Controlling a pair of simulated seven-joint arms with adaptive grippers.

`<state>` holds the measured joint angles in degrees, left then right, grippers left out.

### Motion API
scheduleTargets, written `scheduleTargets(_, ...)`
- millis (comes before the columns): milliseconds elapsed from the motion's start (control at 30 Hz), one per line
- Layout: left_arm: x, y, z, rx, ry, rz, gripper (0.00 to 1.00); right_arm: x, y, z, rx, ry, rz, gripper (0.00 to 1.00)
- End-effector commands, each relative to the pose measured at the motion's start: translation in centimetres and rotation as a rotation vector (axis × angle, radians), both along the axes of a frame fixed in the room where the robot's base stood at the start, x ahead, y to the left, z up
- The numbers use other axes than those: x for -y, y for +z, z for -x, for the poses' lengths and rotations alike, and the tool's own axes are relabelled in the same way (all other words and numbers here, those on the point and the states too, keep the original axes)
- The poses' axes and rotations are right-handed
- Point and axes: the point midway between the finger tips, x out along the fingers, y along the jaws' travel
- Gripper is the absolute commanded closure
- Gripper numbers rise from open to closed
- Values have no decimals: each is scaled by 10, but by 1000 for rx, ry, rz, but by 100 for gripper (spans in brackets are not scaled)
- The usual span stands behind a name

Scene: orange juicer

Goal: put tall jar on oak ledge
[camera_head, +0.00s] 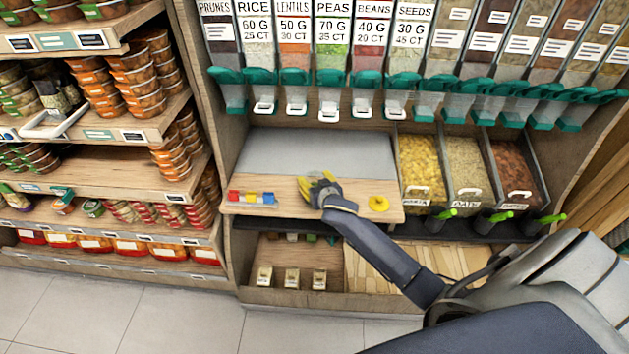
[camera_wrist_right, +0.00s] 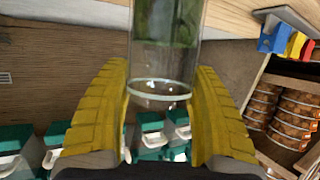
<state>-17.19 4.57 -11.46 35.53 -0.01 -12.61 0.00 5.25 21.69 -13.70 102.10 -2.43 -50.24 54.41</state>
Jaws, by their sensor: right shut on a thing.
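My right gripper (camera_head: 321,188) has yellow fingers and is over the oak ledge (camera_head: 357,203) in the head view. In the right wrist view the fingers (camera_wrist_right: 165,72) are shut on the tall jar (camera_wrist_right: 165,55), a clear glass cylinder with dark green contents. The jar's far end runs out of the top of that view. In the head view the jar cannot be made out behind the gripper. Whether the jar touches the ledge cannot be told. My left gripper is not in view.
Red, yellow and blue blocks (camera_head: 251,198) sit at the ledge's left, a yellow round piece (camera_head: 379,203) at its right. A grey panel (camera_head: 315,155) lies behind. Dispensers with teal spouts (camera_head: 297,78) hang above. Grain bins (camera_head: 422,172) stand right; stocked shelves (camera_head: 100,160) stand left.

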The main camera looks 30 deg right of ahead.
Motion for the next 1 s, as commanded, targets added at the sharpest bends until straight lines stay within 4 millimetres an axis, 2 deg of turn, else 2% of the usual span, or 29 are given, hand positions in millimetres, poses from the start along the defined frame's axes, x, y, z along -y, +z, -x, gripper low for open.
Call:
scheduleTargets(300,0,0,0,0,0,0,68,0,-2,0,2,0,-1,88)
scheduleTargets(333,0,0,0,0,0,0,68,0,-3,0,0,0,0,39)
scheduleTargets(500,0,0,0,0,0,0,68,0,-3,0,0,0,0,19)
scheduleTargets(833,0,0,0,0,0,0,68,0,1,0,1,0,1,18)
scheduleTargets(1000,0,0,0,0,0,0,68,-3,6,15,0,0,0,18)
